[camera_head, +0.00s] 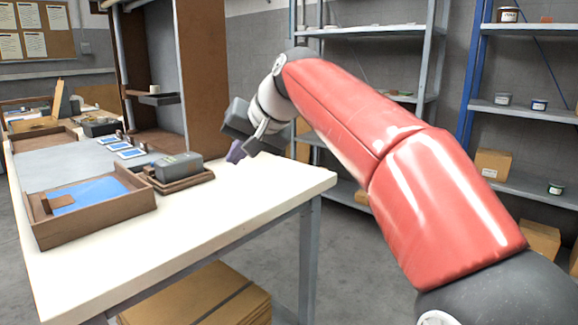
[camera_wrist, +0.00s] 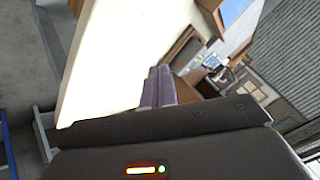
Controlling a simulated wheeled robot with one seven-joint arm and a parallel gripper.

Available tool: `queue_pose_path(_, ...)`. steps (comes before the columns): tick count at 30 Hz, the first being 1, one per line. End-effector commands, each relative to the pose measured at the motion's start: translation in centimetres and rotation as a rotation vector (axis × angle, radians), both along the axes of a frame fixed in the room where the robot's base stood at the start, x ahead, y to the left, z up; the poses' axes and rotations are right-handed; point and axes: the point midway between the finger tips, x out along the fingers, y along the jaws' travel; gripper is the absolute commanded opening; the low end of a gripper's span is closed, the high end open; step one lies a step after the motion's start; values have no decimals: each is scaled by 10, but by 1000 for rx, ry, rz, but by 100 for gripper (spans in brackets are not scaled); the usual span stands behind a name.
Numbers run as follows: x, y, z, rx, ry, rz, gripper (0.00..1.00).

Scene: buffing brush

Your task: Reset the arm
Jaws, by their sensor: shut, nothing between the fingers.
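My red arm reaches from the lower right toward the table in the head view. My gripper (camera_head: 235,153) is above the right part of the white table (camera_head: 255,195), pointing down and to the left. In the wrist view, the two purple-grey fingers of my gripper (camera_wrist: 158,86) lie together with nothing between them. The white table top (camera_wrist: 115,60) shows beyond the fingers in the wrist view.
A wooden tray with a blue sheet (camera_head: 90,215) stands at the table's front left. A grey block sits in a small wooden tray (camera_head: 185,183) left of my gripper. Metal shelves (camera_head: 505,105) stand behind my arm. The table's front right is clear.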

Motion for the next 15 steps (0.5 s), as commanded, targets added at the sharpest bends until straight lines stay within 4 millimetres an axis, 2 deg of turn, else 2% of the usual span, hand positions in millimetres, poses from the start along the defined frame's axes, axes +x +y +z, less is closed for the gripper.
queue_pose_path(8, -22, -30, -17, -79, -10, -44, 0)
queue_pose_path(15, -58, -76, -46, -186, -18, -107, 0)
